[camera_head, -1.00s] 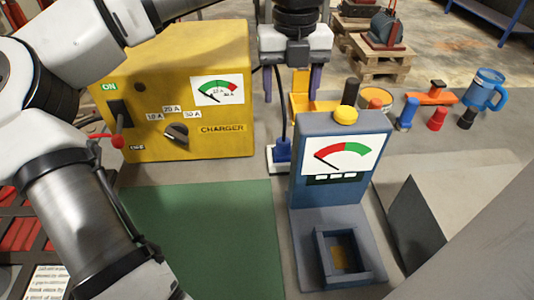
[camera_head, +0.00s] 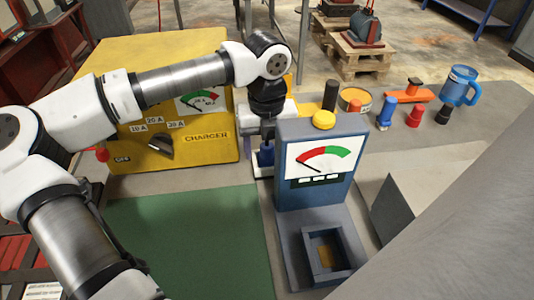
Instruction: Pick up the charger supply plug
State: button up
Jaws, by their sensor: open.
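The charger supply plug (camera_head: 265,157) is a small blue piece standing on a white base between the yellow charger and the blue-grey meter stand; only part of it shows. My gripper (camera_head: 266,138) is over it, pointing down, its white hand just above the plug. The fingers are mostly hidden by the hand and the meter stand, and the jaws are open. I cannot tell whether the fingers touch the plug or stand around it. The yellow charger (camera_head: 205,147) is to the left, partly covered by my arm.
The blue-grey meter stand (camera_head: 290,175) with a yellow button is close on the right of my gripper. A green mat (camera_head: 185,245) lies in front.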

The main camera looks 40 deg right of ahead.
aim_at(266, 146)
jog(key=shift+f, duration=0.25)
jog(key=c, duration=1.1)
notch_tip(266, 146, up, 20)
jog(key=shift+r+b, duration=0.1)
jog(key=shift+b, duration=0.45)
